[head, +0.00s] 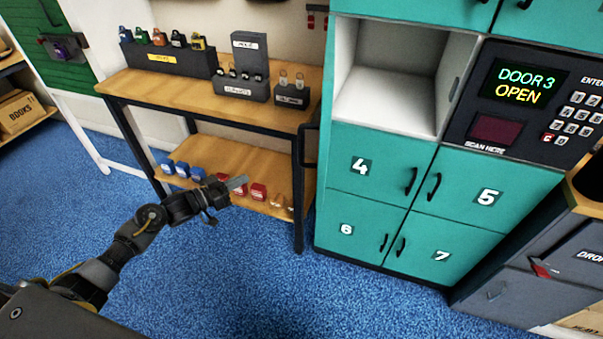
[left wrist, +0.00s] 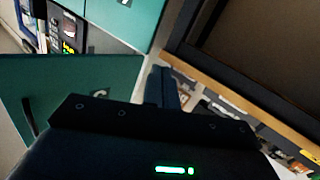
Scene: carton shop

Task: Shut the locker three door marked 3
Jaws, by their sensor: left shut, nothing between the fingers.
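The locker three compartment (head: 385,100) is open at the upper middle of the head view, empty and white inside. Its door (head: 326,90) is swung out to the left and shows nearly edge-on, with a dark handle (head: 305,145) on its left side. In the left wrist view a teal panel with a dark handle, which looks like this door (left wrist: 65,85), is at the left. My left gripper (head: 240,183) is shut and empty, left of the door and lower in the picture, apart from it. My right gripper is in neither view.
The locker screen (head: 523,85) reads "DOOR 3 OPEN". Doors 4 (head: 365,175), 5, 6 and 7 are shut. A wooden shelf bench (head: 190,95) with padlocks and boxes stands left of the locker, behind my gripper. Blue floor (head: 240,290) is clear in front.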

